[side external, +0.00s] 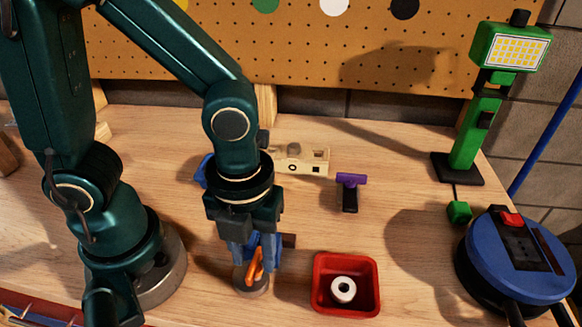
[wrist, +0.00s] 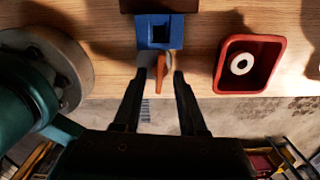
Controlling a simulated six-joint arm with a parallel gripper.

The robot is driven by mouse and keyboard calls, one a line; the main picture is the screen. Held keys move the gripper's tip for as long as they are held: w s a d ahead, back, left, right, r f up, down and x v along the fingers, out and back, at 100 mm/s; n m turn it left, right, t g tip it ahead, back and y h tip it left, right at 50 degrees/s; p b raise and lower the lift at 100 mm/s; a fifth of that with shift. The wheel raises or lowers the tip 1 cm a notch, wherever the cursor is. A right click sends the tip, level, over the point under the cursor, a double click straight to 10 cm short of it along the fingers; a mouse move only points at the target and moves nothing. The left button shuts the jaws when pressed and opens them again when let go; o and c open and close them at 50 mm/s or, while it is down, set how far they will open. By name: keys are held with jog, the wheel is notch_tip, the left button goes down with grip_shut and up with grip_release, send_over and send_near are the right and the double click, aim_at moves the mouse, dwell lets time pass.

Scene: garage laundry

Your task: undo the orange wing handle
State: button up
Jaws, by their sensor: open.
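The orange wing handle (wrist: 161,75) shows in the wrist view as a narrow upright piece in front of a blue block (wrist: 145,29) with a dark square opening. In the side view the orange handle (side external: 256,263) is below my wrist, above a round grey base (side external: 251,287). My gripper (wrist: 164,76) is open, with one finger on each side of the handle; I cannot tell whether either finger touches it. In the side view my gripper (side external: 255,256) points down and hides much of the blue block.
A red tray (side external: 317,288) holding a white ring (side external: 343,289) stands close on the right. Behind are a purple-topped tool (side external: 350,181) and a light wooden block (side external: 313,161). A green lamp (side external: 463,150) and a blue reel (side external: 479,256) stand far right.

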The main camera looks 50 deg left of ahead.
jog(key=shift+f, duration=0.35)
grip_shut()
